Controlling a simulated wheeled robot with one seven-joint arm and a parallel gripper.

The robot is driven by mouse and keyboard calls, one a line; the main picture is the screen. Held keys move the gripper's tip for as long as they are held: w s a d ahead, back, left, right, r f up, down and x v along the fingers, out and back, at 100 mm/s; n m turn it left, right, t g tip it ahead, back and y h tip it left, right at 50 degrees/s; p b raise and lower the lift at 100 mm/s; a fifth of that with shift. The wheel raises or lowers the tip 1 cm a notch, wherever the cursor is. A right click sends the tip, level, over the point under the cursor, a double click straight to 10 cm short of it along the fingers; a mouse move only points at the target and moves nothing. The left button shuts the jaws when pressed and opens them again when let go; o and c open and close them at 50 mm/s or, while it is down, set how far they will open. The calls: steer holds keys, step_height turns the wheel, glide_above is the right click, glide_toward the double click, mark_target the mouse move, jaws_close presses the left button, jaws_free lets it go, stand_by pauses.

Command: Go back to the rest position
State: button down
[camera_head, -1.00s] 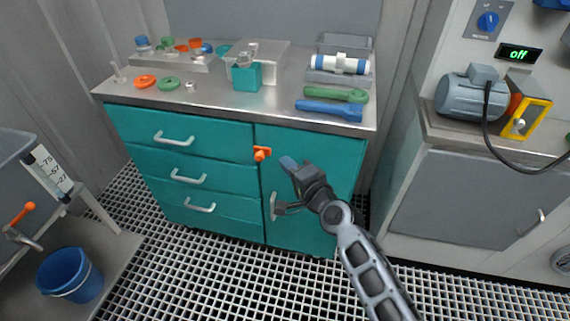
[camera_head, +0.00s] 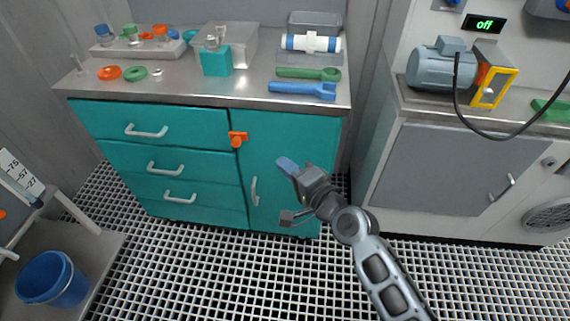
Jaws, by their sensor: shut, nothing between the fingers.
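My gripper (camera_head: 287,167) is shut and empty. It is in front of the right door of the teal cabinet (camera_head: 190,215), with the grey floor grating behind its lower links. My arm reaches in from the bottom right, bent at the wrist. The gripper appears apart from the cabinet's door handle (camera_head: 254,191) and from the orange latch (camera_head: 237,139), though the exact gap is hard to tell. The cabinet door and the drawers look closed.
The steel worktop (camera_head: 190,95) holds a blue wrench (camera_head: 300,89), a green wrench (camera_head: 305,73), a white-and-blue vessel (camera_head: 312,42) and a teal block (camera_head: 216,61). A motor (camera_head: 440,66) sits on the right bench. A blue bucket (camera_head: 50,280) stands lower left. The floor grating (camera_head: 220,275) is clear.

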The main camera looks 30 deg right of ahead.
steer(key=s+n+g+h+p, duration=0.15)
steer(key=s+n, duration=0.45)
steer(key=s, duration=1.8)
steer(key=s+r+n, duration=0.8)
steer(key=s+r, duration=0.4)
steer(key=s, duration=0.4)
steer(key=shift+s+a+r+n+h+p, duration=0.2)
steer(key=shift+a+r+n+h+p, duration=0.05)
steer(key=shift+r+n+h+p, duration=0.1)
